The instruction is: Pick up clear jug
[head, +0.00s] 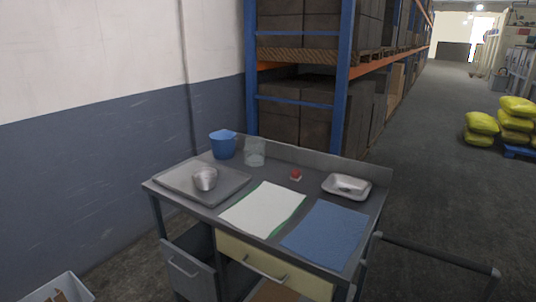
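The clear jug (255,152) stands upright at the back of the grey workbench (212,215), near its raised back edge. It is see-through and pale, and I cannot make out a handle. A blue jug or bucket (222,146) stands just to its left. My gripper is not in view, so I cannot see where it is relative to the jug.
A grey tray (174,180) with a metal pot (205,179) is at left. A white mat (253,217) and blue cloth (325,234) lie in front. A small red item (296,174) and white tray (347,187) are right. A dark rail (437,252) stands at lower right.

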